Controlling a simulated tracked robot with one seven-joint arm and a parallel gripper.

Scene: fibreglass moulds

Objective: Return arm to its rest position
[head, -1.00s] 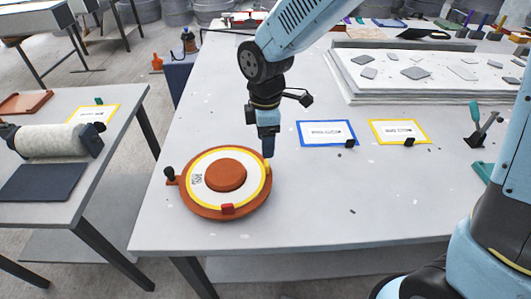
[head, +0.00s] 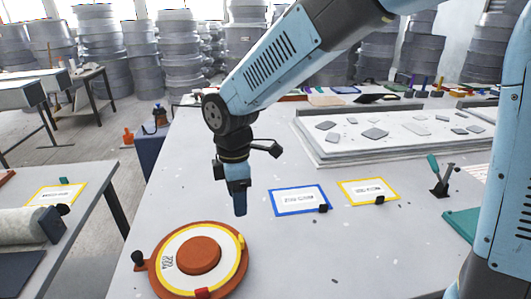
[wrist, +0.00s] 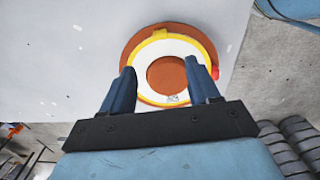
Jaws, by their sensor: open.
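My gripper (head: 239,208) hangs pointing down above the grey table, just behind and to the right of the round orange mould (head: 158,285) in the head view. In the wrist view its two blue fingers (wrist: 163,92) are spread apart with nothing between them. Beyond them lies the orange mould (wrist: 133,50), with its white ring, yellow edge and orange centre. The fingers are apart from the mould. My arm is bent, its light blue link reaching up to the right in the head view.
A blue-framed card (head: 285,212) and a yellow-framed card (head: 351,203) lie right of my gripper. A white slab (head: 340,155) with grey pieces stands behind them. A green-handled clamp (head: 440,185) is at the right. A side table (head: 85,215) stands at left.

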